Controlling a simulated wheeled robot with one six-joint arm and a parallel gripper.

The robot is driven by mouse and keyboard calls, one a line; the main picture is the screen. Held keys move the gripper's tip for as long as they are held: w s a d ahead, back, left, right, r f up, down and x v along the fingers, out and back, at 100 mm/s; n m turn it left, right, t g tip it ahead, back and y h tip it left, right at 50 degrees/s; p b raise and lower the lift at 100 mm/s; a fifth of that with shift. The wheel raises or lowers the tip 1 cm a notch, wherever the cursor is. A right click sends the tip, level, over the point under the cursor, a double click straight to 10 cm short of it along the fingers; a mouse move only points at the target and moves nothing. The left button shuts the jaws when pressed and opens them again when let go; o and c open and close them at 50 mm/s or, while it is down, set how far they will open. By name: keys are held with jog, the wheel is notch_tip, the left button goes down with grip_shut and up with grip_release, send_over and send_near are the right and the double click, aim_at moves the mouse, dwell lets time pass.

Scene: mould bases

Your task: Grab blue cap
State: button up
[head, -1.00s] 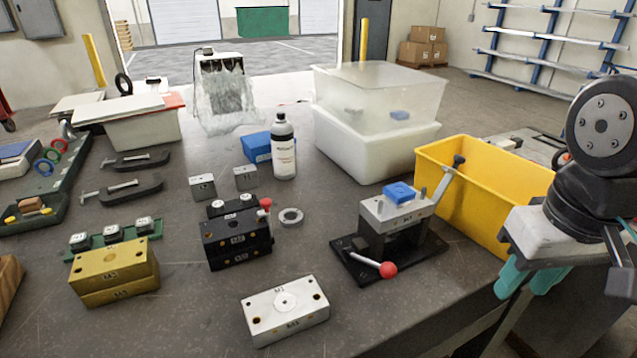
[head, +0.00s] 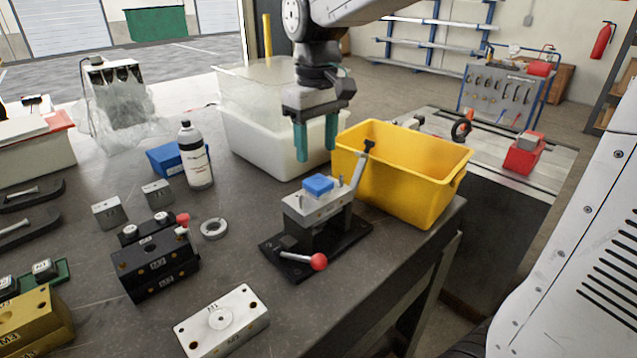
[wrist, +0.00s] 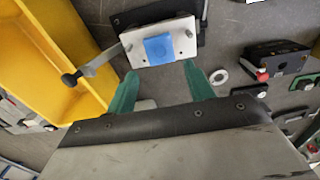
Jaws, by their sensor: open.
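The blue cap (head: 318,184) is a small blue block on the pale top plate of a black clamp fixture (head: 316,205). In the wrist view the cap (wrist: 159,48) lies beyond the fingertips, roughly between their lines. My gripper (head: 316,156) has two teal fingers, open and empty, above the cap and apart from it. In the wrist view my gripper (wrist: 160,78) also shows a clear gap between its fingers. The fixture has a lever with a black knob and a red ball handle (head: 318,261).
A yellow bin (head: 400,190) stands right beside the fixture. A white tub (head: 265,150) with a translucent one on top is behind. A bottle (head: 196,160), a metal ring (head: 214,228), a black block (head: 150,265) and a silver block (head: 222,320) stand to the left.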

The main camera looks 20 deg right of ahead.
aim_at(318, 181)
jog(key=f, duration=0.6)
jog(key=shift+s+f, duration=0.2)
jog(key=shift+f, duration=0.15)
jog(key=c, duration=0.7)
